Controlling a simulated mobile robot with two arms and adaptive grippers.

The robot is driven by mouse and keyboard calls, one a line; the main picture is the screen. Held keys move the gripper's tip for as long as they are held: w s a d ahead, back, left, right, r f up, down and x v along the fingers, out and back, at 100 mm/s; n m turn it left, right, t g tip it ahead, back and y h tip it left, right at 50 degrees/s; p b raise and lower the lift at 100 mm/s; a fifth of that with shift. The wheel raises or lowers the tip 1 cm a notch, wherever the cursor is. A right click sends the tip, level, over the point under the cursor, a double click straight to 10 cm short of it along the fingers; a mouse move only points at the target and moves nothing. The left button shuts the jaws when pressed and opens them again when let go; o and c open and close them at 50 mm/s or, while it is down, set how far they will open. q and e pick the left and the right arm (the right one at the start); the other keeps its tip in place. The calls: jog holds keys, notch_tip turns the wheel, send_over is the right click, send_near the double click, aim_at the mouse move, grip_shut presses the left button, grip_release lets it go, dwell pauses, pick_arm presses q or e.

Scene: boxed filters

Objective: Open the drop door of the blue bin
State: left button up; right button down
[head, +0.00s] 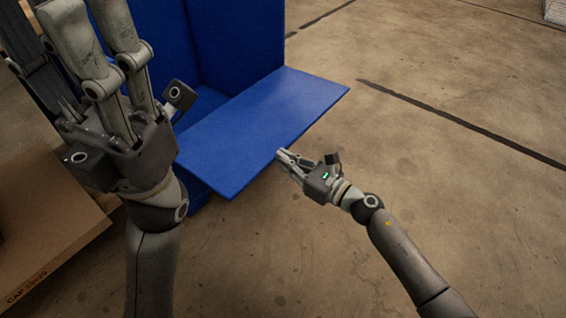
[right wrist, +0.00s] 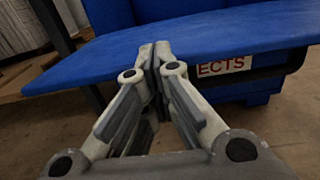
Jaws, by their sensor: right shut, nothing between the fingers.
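The blue bin (head: 237,40) stands at the top of the head view. Its drop door (head: 265,120) is a flat blue panel, swung down and sticking out from the bin about level. The door also spans the right wrist view (right wrist: 220,32). My right gripper (head: 280,154) is shut and empty, its tips close to the door's outer edge; I cannot tell whether they touch it. Those tips show in the right wrist view (right wrist: 154,45), in front of the door's edge. My left gripper (head: 85,8) is large at the left, fingers apart, tips near the top edge.
A cardboard box (head: 50,235) is at the lower left. A white label (right wrist: 224,65) reading "ECTS" shows below the door. The concrete floor (head: 430,190) to the right is clear, with dark lines across it. A pale stack (head: 555,12) is at the far top right.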

jog(key=p+v, duration=0.2)
jog(key=v, duration=0.8)
jog(key=shift+r+p, duration=0.35)
